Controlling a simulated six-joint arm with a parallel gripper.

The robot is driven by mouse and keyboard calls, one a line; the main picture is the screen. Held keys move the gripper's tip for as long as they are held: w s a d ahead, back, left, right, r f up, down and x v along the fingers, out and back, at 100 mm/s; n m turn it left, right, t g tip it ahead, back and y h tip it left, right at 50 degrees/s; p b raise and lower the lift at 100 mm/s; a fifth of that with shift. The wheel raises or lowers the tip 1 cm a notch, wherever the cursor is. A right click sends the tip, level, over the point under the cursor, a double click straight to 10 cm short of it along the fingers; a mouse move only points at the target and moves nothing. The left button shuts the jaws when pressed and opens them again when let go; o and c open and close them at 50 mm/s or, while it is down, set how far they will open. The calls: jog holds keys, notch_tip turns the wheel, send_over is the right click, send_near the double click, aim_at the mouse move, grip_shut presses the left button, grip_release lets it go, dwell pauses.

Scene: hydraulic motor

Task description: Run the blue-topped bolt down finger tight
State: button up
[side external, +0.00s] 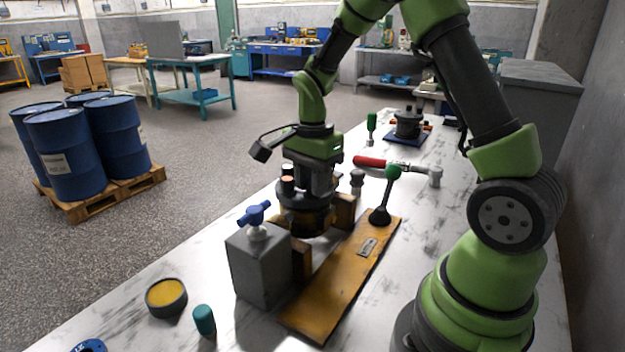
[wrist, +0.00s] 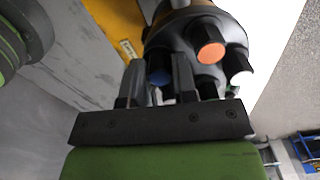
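The motor (side external: 303,222) is a dark round housing with a flange, held upright in the fixture. Several bolts stand in its top. In the wrist view the blue-topped bolt (wrist: 158,77) sits between the two fingertips of my gripper (wrist: 159,70), which fit closely on both sides of it and look shut on it. An orange-topped bolt (wrist: 210,52) stands just to its right, with white and dark-topped ones around it. In the side view my gripper (side external: 318,192) points down over the motor's right part and hides the blue-topped bolt. How deep that bolt sits is hidden.
The motor stands by a wooden board (side external: 345,270) with a green-knobbed lever (side external: 390,185). A grey block with a blue handle (side external: 256,217) is in front. A red-handled tool (side external: 385,163) lies behind. A yellow-filled tin (side external: 166,294) and a teal cylinder (side external: 204,320) stand at the front.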

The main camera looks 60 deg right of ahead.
jog(key=m, duration=0.4)
jog(key=shift+m, duration=1.3)
jog(key=o, duration=0.5)
jog(key=shift+r, duration=0.1)
jog(key=shift+r, duration=3.9)
